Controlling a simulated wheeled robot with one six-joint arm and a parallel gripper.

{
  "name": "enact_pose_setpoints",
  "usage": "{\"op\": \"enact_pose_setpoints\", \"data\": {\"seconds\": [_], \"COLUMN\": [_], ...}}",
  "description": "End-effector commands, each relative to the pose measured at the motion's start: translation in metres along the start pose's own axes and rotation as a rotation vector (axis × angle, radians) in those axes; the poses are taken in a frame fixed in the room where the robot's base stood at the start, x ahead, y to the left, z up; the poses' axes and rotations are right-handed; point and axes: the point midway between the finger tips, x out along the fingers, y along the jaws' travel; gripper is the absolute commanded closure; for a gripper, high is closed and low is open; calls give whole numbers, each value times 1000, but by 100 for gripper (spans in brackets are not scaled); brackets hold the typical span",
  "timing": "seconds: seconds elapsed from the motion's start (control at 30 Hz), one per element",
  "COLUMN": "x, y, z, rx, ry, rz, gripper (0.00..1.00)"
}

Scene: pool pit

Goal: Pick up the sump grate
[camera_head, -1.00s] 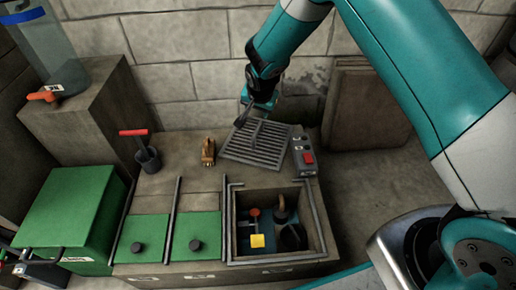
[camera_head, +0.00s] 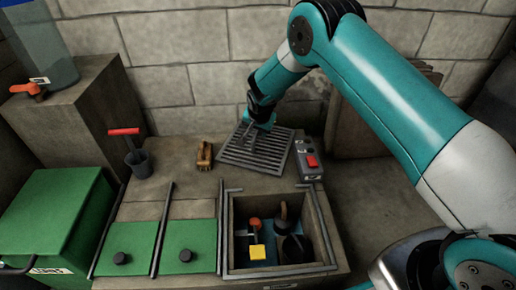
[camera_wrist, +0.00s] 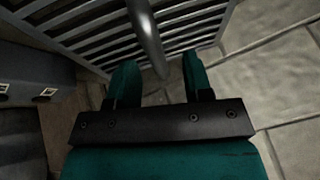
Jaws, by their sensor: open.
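The sump grate (camera_head: 268,150) is a grey slatted metal panel at the back of the stone bench, by the block wall. It also fills the top of the wrist view (camera_wrist: 88,38), with a raised round bar (camera_wrist: 148,35) over its slats. My gripper (camera_head: 255,133) is at the grate's upper left part in the head view. In the wrist view my gripper (camera_wrist: 155,75) has its two teal fingers apart, with the bar's near end between them. I cannot tell whether the fingers touch the bar. The head view hides the fingertips against the dark slats.
Right of the grate is a grey box with a red switch (camera_head: 312,161); left is a brown brush (camera_head: 204,156). In front is an open square pit (camera_head: 232,225) holding a pump and a yellow block. Green lids (camera_head: 190,247) and a red-handled tool (camera_head: 124,132) are further left.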

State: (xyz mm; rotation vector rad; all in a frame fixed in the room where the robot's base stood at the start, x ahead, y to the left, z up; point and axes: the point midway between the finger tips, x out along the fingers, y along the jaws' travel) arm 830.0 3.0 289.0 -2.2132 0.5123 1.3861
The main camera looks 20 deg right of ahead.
Motion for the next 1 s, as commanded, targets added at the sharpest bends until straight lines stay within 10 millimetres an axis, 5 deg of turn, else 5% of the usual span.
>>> {"op": "enact_pose_setpoints", "data": {"seconds": [0.13,0.4,0.6,1.0], "x": [28,28,28,25], "y": [3,2,2,0], "z": [2,0,0,-2], "rx": [1,0,0,1], "ry": [1,0,0,3], "rz": [-1,0,0,-2], "gripper": [54,54,100,100]}}
